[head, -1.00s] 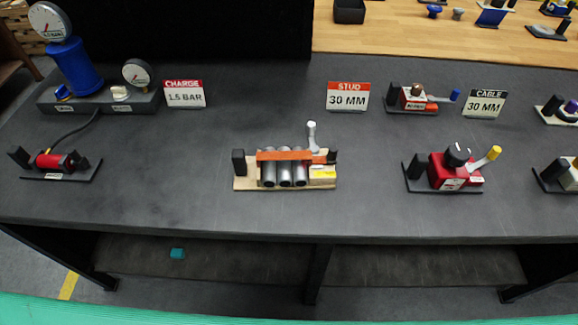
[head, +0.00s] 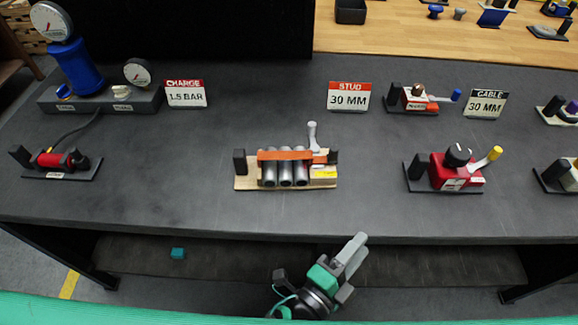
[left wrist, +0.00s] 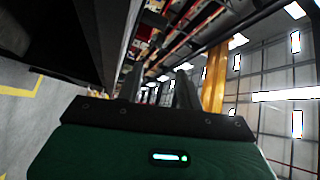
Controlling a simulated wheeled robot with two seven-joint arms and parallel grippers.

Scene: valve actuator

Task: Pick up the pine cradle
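The pine cradle (head: 246,183) sits on the dark table near its front middle. It is a pale wooden base carrying several grey metal cylinders under an orange bar, with a black upright at each end and a light grey lever at the right. My left gripper (head: 356,250) is in front of the table edge, below and right of the cradle, apart from it. In the left wrist view the two fingers (left wrist: 158,80) stand apart with nothing between them. The cradle cannot be made out there. My right gripper is not in view.
A red device (head: 450,178) with a yellow-tipped lever stands right of the cradle. A red cylinder device (head: 55,162) and a gauge stand (head: 100,100) are at the left. Signs stand behind, including the stud sign (head: 348,96). The table's front edge lies between gripper and cradle.

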